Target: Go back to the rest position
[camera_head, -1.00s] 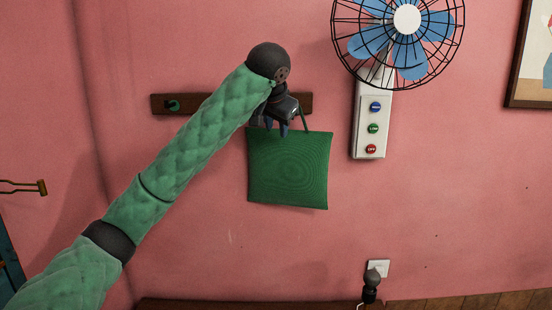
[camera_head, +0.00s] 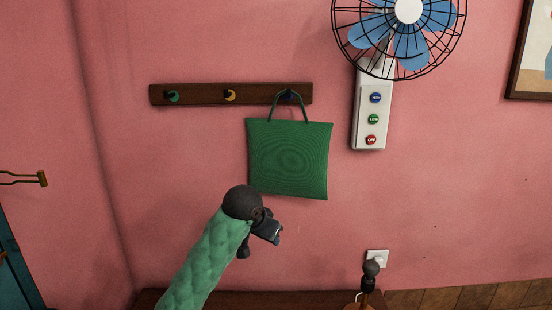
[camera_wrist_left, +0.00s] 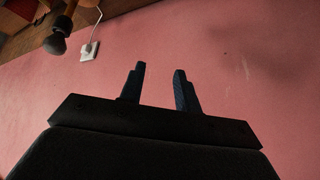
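The green bag (camera_head: 290,159) hangs from the wooden hook rack (camera_head: 200,95). Its handle loops over the blue hook (camera_head: 289,95) at the rack's right end. My left gripper (camera_head: 275,238) is below the bag in the head view, apart from it. In the left wrist view, its two fingers (camera_wrist_left: 159,70) stand apart with only pink wall behind the gap, so it is open and empty. My right gripper is in neither view.
A fan (camera_head: 408,12) with a white button panel (camera_head: 369,115) is on the wall at right. A lamp-like dark bulb (camera_head: 371,269) stands low by a wall socket (camera_head: 377,258). A wooden surface runs along the bottom.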

